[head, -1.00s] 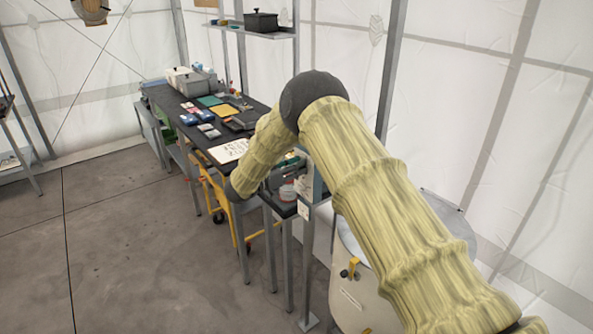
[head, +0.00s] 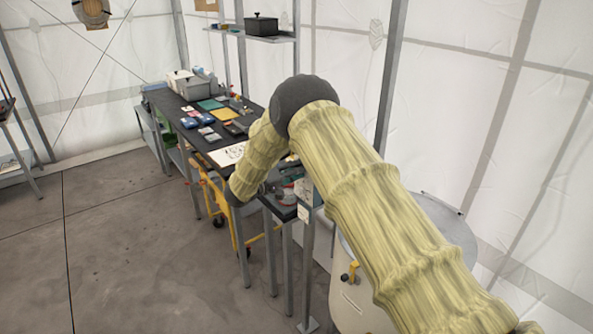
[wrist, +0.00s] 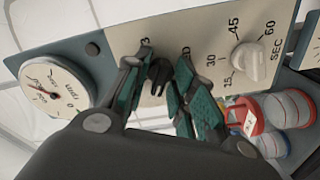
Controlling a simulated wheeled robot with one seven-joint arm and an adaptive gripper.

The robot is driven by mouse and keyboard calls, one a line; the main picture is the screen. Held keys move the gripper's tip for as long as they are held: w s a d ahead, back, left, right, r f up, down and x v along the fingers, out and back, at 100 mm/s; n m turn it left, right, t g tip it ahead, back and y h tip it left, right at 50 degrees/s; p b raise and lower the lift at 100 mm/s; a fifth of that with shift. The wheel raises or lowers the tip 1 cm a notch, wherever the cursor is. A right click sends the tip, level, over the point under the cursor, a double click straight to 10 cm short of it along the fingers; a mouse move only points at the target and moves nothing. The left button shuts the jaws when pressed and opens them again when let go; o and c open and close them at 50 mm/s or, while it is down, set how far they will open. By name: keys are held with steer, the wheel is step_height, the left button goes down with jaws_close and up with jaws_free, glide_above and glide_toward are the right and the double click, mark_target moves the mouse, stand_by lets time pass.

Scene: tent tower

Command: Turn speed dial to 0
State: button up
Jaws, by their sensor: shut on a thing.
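In the wrist view, a pale control panel (wrist: 203,30) fills the upper part. A black pointer knob (wrist: 158,72) sits on it, by its place likely the speed dial. My gripper (wrist: 163,72) has its teal fingers shut on this knob, one on each side. The fingers hide most of the scale around the knob, so its reading cannot be told. A round white gauge marked rpm (wrist: 50,90) is to the left. In the head view my forearm hides the gripper and most of the panel.
A white knob (wrist: 248,62) with a seconds scale is close to the right finger. Red-lidded jars (wrist: 285,108) stand below right. In the head view, a dark bench (head: 165,103) holds several small items, and a pale drum (head: 350,300) stands near my arm.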

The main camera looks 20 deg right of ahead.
steer(key=shift+a+n, duration=0.1)
steer(key=shift+n, duration=1.1)
steer(key=o, duration=0.7)
steer(key=v, duration=1.2)
